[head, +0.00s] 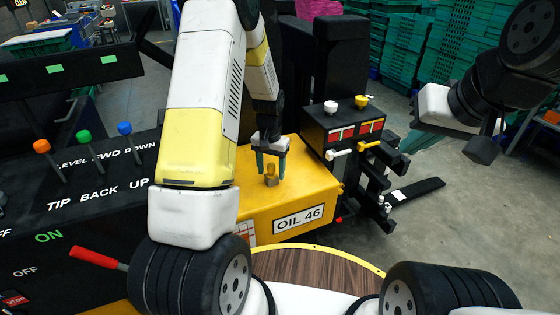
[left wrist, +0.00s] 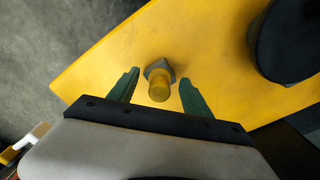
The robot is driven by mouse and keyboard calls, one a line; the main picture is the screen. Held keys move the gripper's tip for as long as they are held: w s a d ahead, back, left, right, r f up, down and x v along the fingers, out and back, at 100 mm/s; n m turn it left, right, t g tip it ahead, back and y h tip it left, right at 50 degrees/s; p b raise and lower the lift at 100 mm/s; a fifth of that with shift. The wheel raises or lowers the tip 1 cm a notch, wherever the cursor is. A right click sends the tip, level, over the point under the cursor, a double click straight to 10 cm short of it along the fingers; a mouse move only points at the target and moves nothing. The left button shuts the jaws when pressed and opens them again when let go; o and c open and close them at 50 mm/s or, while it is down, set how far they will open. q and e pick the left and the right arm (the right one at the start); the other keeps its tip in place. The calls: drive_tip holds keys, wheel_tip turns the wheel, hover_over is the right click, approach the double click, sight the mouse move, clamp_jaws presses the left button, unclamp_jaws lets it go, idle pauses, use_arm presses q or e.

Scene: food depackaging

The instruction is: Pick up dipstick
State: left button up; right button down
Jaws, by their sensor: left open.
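The dipstick (head: 271,172) is a short yellow-brown knob on a grey hex base, upright on top of the yellow oil tank (head: 300,205) labelled OIL 46. It also shows in the left wrist view (left wrist: 159,88). My left gripper (head: 272,166) is open above the tank, its green fingers on either side of the dipstick. In the left wrist view the knob lies between the fingers (left wrist: 158,82), with a gap on each side. The end of my right arm (head: 484,148) is at the upper right, away from the tank; its fingers are not clear.
A black block with white and yellow knobs (head: 346,118) stands just right of the tank. A black panel with coloured levers (head: 84,137) and a red handle (head: 98,258) is at the left. Green crates (head: 410,45) are stacked behind. Open floor lies at the right.

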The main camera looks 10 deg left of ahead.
use_arm(q)
clamp_jaws()
drive_tip(key=shift+r, duration=0.1)
wheel_tip(320, 180, up, 18)
idle(0.9)
idle(0.5)
